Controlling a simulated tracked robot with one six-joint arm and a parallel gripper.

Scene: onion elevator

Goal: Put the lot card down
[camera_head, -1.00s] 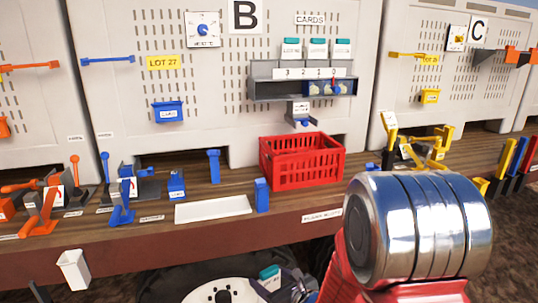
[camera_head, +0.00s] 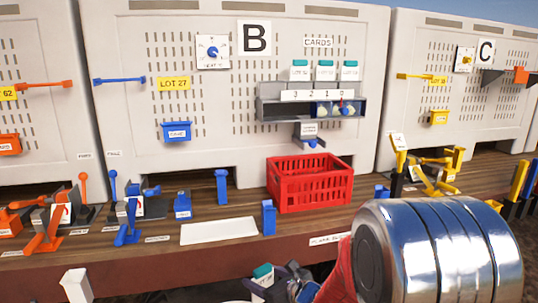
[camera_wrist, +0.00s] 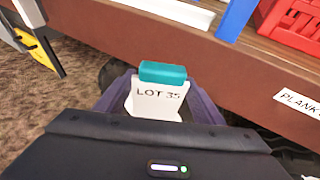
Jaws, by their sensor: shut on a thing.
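My gripper (camera_wrist: 158,108) is shut on a lot card (camera_wrist: 157,98), a white card with a teal top edge that reads "LOT 35" in the wrist view. In the head view the card (camera_head: 262,278) shows at the bottom, below the bench's front edge, with my gripper (camera_head: 275,277) around it. Both are in front of and lower than the bench top. A flat white tray (camera_head: 218,231) lies on the bench above and left of the card. Part of the gripper is hidden by my arm in the head view.
A red crate (camera_head: 310,187) stands on the bench, with blue posts (camera_head: 268,217) near it. The CARDS rack (camera_head: 312,108) on the panel has several teal-topped cards above it. The bench edge lies between card and bench top.

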